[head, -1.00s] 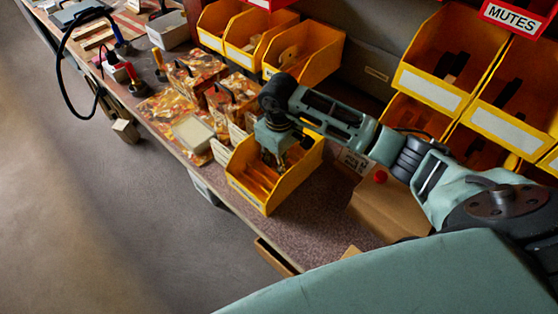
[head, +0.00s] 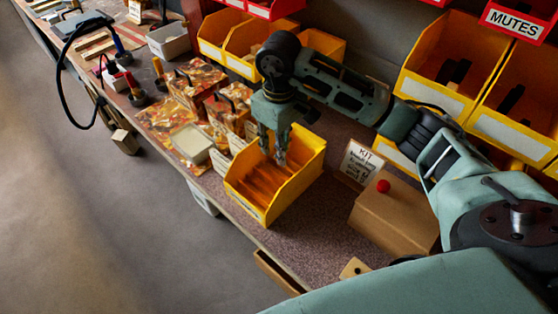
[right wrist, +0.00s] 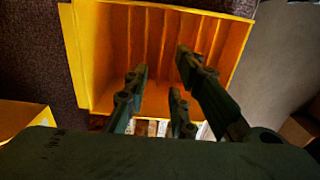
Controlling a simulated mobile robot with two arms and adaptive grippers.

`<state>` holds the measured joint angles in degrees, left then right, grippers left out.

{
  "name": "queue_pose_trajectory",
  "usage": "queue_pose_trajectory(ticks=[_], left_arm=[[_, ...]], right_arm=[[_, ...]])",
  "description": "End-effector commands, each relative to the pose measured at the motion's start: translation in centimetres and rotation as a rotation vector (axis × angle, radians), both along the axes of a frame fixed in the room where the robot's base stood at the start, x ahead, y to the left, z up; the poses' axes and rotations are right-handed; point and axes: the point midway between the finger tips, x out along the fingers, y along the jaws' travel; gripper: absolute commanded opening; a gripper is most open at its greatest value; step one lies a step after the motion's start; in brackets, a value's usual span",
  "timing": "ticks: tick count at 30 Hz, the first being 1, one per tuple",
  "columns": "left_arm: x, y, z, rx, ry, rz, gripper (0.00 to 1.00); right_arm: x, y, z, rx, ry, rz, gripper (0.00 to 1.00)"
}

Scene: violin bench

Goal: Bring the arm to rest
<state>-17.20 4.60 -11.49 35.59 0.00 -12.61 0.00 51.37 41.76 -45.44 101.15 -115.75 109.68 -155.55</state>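My right gripper (head: 272,157) hangs fingers-down over the yellow divided bin (head: 249,204) on the bench. In the right wrist view the fingers (right wrist: 162,72) are spread apart with nothing between them. That view also shows the yellow bin (right wrist: 91,55) beneath them, with its thin orange dividers and no loose part that I can make out. My right arm reaches in from the right. My left gripper is not in view.
A cardboard box with a red knob (head: 392,220) and a KIT card (head: 360,162) stand right of the bin. Patterned boxes (head: 228,112) and a pale tray (head: 192,143) stand left. Yellow bins (head: 432,80) line the back. Open floor lies beyond the bench's front edge.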

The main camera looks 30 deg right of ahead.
Motion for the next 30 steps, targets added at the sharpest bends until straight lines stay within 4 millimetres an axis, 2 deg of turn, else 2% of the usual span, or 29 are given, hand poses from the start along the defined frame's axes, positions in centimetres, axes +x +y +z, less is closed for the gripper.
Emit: queue_pose_trajectory(ticks=[6, 22, 25, 30], left_arm=[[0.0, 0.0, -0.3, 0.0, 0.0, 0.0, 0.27], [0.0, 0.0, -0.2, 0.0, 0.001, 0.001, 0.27], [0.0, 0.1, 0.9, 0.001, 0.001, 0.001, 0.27], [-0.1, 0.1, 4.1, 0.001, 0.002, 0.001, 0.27]], right_arm=[[0.0, 0.0, 1.7, -0.001, 0.0, 0.0, 0.23], [0.0, 0.0, 1.9, 0.0, 0.0, 0.0, 0.23], [0.0, 0.0, 3.0, 0.0, 0.0, 0.0, 0.23], [0.0, 0.0, 6.2, 0.0, 0.0, 0.0, 0.23]])
